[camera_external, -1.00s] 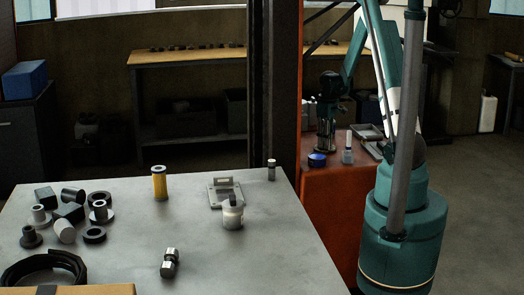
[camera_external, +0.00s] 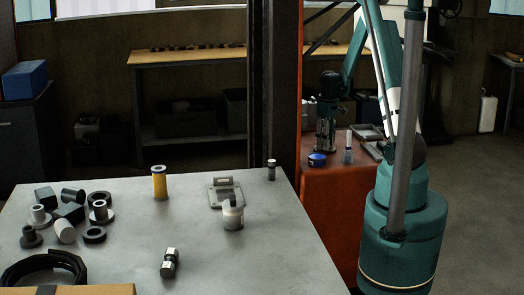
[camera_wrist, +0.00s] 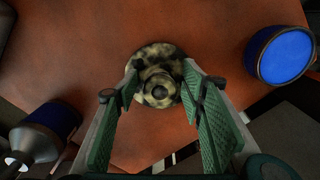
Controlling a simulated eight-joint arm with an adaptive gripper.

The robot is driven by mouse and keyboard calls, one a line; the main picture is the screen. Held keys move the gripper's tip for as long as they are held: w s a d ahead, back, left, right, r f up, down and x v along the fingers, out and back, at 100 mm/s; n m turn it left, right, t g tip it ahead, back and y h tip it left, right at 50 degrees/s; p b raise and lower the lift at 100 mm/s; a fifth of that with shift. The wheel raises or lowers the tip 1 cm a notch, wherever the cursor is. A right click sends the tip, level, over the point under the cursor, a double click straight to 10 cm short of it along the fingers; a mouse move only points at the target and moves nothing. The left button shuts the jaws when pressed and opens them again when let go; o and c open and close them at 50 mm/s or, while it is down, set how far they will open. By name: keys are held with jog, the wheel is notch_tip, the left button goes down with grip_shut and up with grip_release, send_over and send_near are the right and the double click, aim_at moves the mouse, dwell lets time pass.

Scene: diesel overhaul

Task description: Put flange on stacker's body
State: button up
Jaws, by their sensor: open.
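A round, mottled dark-and-cream flanged part (camera_wrist: 158,60) with a raised hub and a dark centre stands on the orange-red bench in the wrist view; it looks like the flange, but I cannot be sure. My gripper (camera_wrist: 161,88) is open over it, one finger on each side. I cannot tell whether the fingers touch it. In the external view my gripper (camera_external: 326,148) is low over the orange-red bench (camera_external: 327,200), and the part is not clear there. I cannot identify the stacker's body with certainty.
A blue-topped round piece (camera_wrist: 285,55) lies right of the fingers and a grey cylinder with a blue band (camera_wrist: 42,132) lies left, both close.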

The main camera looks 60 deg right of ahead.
jog(key=shift+r+p, duration=0.5)
jog(key=shift+r, duration=3.3)
